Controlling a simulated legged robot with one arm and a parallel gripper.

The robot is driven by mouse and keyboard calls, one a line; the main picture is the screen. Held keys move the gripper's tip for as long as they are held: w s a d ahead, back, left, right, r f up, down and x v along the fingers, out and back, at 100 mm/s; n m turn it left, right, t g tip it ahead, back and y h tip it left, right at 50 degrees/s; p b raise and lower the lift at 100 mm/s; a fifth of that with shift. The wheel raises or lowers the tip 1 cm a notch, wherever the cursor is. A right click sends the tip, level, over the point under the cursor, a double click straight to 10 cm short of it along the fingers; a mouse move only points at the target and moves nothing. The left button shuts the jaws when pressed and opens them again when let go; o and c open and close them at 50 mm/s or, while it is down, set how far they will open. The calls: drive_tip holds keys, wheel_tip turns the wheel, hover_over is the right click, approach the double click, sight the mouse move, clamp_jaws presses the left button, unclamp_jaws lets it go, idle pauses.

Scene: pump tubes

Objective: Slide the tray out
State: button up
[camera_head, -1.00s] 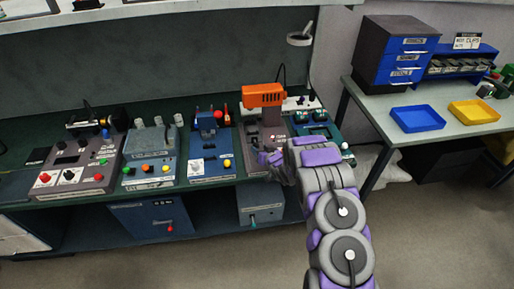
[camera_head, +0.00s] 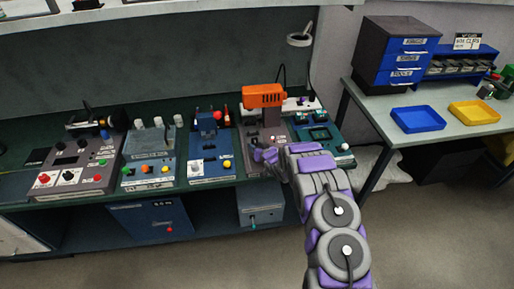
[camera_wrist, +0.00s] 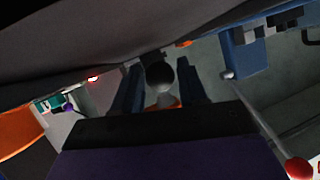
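A machine with an orange top (camera_head: 263,95) stands on the green bench, with a grey column and base (camera_head: 275,135) below it. No part can be picked out clearly as the tray. My gripper (camera_head: 265,156) is at the front of this machine and hides part of its base. In the wrist view, my gripper (camera_wrist: 161,88) has its two dark fingers apart, one on each side of a dark round knob (camera_wrist: 160,75). The knob has a pale stem with orange beside it. Narrow gaps seem to show between knob and fingers; contact cannot be made out.
A blue machine (camera_head: 208,165) stands close on the left and a teal one (camera_head: 322,138) on the right. A grey box (camera_head: 260,203) is below the bench. A side table holds a blue bin (camera_head: 418,119) and a yellow bin (camera_head: 474,112). The floor in front is clear.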

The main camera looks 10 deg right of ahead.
clamp_jaws()
drive_tip(key=shift+s, duration=0.1)
drive_tip(key=s+p, duration=0.1)
drive_tip(key=s, duration=1.2)
drive_tip(key=shift+p, duration=0.35)
drive_tip(key=shift+o, duration=1.5)
unclamp_jaws()
drive_tip(key=p+v, duration=0.3)
drive_tip(key=v, duration=1.4)
drive_tip(key=shift+s, duration=0.15)
